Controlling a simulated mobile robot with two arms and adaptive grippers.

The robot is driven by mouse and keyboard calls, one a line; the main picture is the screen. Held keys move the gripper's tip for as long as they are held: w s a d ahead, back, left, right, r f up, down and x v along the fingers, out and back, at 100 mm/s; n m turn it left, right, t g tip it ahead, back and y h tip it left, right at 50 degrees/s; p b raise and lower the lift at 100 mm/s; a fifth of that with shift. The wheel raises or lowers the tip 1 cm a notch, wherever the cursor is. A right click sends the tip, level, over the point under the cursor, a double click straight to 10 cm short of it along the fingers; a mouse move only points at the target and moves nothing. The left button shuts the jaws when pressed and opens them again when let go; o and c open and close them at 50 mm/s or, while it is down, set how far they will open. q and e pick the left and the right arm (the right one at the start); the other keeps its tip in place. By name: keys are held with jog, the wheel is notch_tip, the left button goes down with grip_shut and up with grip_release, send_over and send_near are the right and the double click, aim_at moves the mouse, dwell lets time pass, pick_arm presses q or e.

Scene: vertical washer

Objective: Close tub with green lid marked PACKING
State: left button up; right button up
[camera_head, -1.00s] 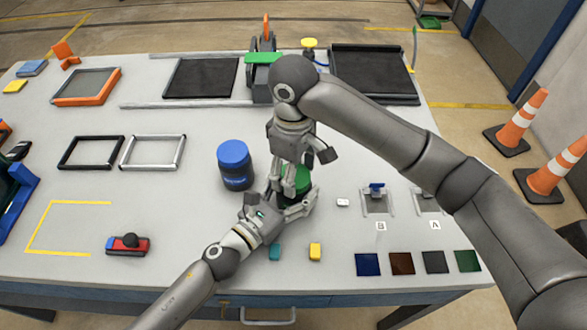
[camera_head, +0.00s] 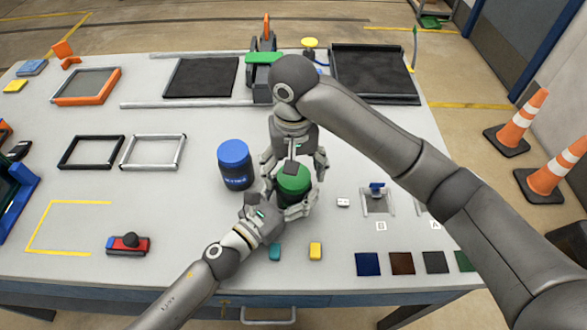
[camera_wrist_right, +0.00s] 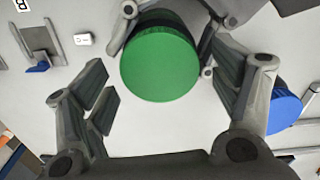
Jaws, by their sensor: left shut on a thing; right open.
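The tub with the green lid (camera_head: 293,180) stands on the table's middle front part. Its lid fills the upper middle of the right wrist view (camera_wrist_right: 160,56). The side marking is hidden behind my grippers. My left gripper (camera_head: 284,205) is shut around the tub's body from the front. My right gripper (camera_head: 293,168) is open and points down over the lid; in its wrist view the fingers (camera_wrist_right: 160,95) are spread wide, apart from the lid. I cannot tell how far the lid is screwed down.
A blue-lidded tub (camera_head: 235,165) stands close to the left. A white piece (camera_head: 343,202) and the fixture marked B (camera_head: 377,199) are at right. Two empty frames (camera_head: 153,152) lie left.

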jog(key=shift+r, duration=2.25)
jog(key=shift+c, duration=0.2)
jog(key=n, duration=0.1)
jog(key=r+n, duration=0.1)
jog(key=n, duration=0.1)
jog(key=shift+w+n, duration=0.1)
jog(key=shift+n, duration=0.2)
jog(key=n, duration=0.2)
jog(key=r+n, duration=0.1)
jog(key=n, duration=0.1)
jog(key=shift+a, duration=0.15)
jog(key=n, duration=0.3)
jog(key=shift+r+n, duration=0.35)
jog(key=shift+n, duration=0.05)
jog(key=n, duration=0.4)
jog(key=shift+d+r+n, duration=0.2)
jog(key=shift+r+n, duration=0.1)
jog(key=shift+r, duration=0.1)
